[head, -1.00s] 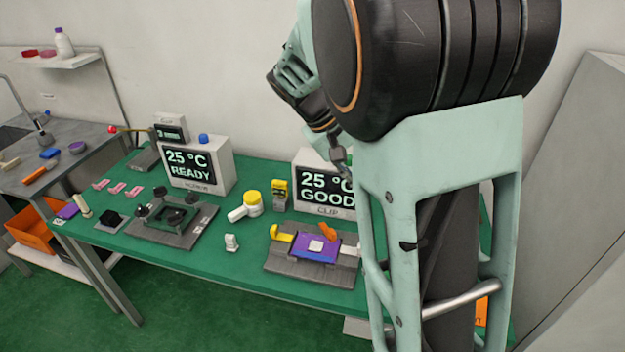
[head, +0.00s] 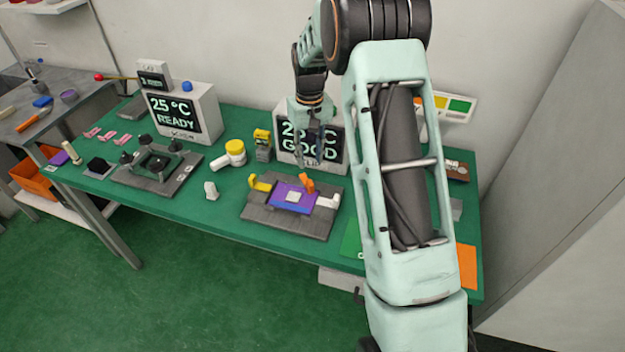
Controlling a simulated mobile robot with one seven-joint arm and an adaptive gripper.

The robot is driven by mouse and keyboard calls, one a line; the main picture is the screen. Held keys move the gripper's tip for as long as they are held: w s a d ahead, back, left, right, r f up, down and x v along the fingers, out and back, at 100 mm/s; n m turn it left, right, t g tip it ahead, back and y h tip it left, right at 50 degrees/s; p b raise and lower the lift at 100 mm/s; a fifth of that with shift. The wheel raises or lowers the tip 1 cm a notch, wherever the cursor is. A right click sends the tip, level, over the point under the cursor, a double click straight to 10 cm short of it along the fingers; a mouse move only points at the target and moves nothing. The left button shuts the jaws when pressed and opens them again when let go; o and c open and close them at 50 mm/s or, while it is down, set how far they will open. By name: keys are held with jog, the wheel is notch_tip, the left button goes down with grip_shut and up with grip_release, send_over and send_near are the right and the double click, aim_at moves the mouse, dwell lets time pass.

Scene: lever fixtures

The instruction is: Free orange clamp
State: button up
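The orange clamp (head: 307,183) is a small lever at the back edge of a purple plate (head: 280,203) on a grey fixture (head: 262,216). A pale square piece (head: 292,196) lies on the plate's middle. A yellow clamp (head: 260,184) stands at the fixture's left and a white one (head: 328,202) at its right. My gripper (head: 310,160) points down above and just behind the orange clamp, in front of the "GOOD" display. Its two fingers look apart, with nothing visible between them. It looks clear of the clamp.
The "GOOD" display box (head: 338,165) stands close behind the fixture. A second dark fixture (head: 150,180) is farther left.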

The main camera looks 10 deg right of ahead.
aim_at(310, 182)
notch_tip(310, 182, down, 10)
jog(key=shift+r+p, duration=0.2)
jog(key=shift+p, duration=0.4)
grip_shut()
